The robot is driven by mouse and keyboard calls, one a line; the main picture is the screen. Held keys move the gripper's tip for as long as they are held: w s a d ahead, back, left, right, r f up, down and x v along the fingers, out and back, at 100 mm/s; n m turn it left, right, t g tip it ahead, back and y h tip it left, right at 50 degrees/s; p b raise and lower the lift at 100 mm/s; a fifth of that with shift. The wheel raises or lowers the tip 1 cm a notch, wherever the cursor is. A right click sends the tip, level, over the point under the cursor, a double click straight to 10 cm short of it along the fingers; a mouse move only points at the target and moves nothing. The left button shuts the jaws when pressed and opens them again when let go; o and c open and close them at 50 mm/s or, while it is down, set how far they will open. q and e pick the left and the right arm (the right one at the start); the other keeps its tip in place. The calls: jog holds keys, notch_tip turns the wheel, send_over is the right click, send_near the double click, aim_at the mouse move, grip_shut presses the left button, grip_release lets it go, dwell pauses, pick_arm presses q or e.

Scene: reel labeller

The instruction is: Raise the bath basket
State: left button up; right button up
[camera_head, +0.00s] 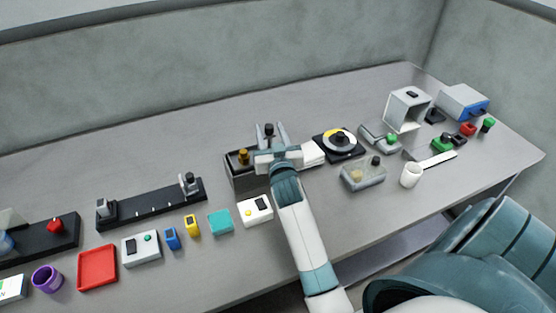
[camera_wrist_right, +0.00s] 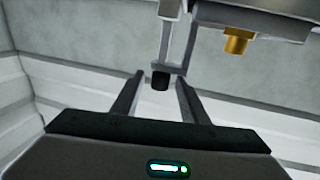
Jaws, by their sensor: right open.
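The bath is a dark open-topped box (camera_head: 240,180) in the middle of the bench, partly hidden by my right gripper and arm. A brass knob (camera_head: 243,156) sits at its left; a brass fitting (camera_wrist_right: 236,41) also shows at the upper right of the wrist view. A black knob (camera_head: 268,129), apparently the basket's handle, shows at the far side of the bath. In the wrist view this black grip (camera_wrist_right: 160,81) hangs on a thin grey frame between my fingertips. My right gripper (camera_head: 269,136) is open around or just short of it; contact cannot be told. The basket itself is hidden.
A black turntable with a yellow-and-white disc (camera_head: 340,141) stands close right of my gripper. A white box with a dark panel (camera_head: 255,210) lies in front of the bath. A black rail (camera_head: 150,205) lies to the left. The bench behind the bath is clear.

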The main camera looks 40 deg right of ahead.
jog(key=b+v, duration=0.3)
jog(key=v, duration=0.9)
dwell(0.3)
